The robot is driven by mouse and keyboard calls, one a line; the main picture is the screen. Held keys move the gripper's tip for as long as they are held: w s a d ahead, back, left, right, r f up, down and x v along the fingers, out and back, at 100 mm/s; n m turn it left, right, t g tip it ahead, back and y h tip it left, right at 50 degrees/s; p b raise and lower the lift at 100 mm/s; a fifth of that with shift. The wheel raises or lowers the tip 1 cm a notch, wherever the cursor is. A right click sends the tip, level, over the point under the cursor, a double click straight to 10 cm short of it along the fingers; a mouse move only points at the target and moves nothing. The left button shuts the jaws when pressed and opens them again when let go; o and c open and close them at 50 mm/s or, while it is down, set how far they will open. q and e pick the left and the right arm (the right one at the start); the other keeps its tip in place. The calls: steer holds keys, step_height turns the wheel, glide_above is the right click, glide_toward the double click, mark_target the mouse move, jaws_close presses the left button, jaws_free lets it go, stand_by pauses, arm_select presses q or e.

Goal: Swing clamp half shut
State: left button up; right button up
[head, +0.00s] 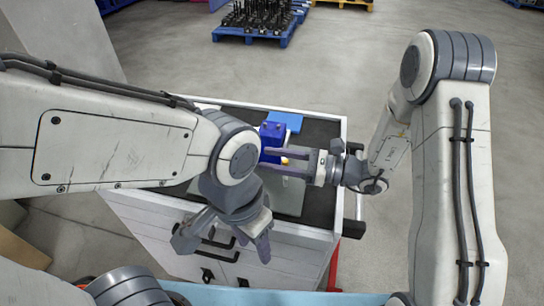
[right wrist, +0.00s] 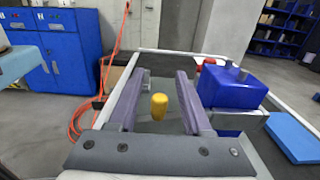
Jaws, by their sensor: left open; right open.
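A blue block (head: 272,132) stands on the dark top of the cabinet; in the right wrist view it (right wrist: 228,88) sits on a grey metal support, with a grey piece on top and a red part beside it. A yellow cylinder-like piece (right wrist: 159,106) shows between the fingers of my right gripper (right wrist: 163,78), apart from both. That gripper (head: 272,160) is open, next to the block. The clamp's arm cannot be told clearly, and the swing angle cannot be read. My left gripper (head: 225,234) is open and empty, over the cabinet's front edge.
The cabinet (head: 122,206) has drawers with black handles and a pale rim. A flat blue piece (head: 286,120) lies behind the block; it shows at right in the wrist view (right wrist: 292,136). A blue pallet (head: 258,36) with dark parts stands far back. The floor around is mostly clear.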

steer(key=shift+a, duration=0.15)
jaws_close()
stand_by(1.4)
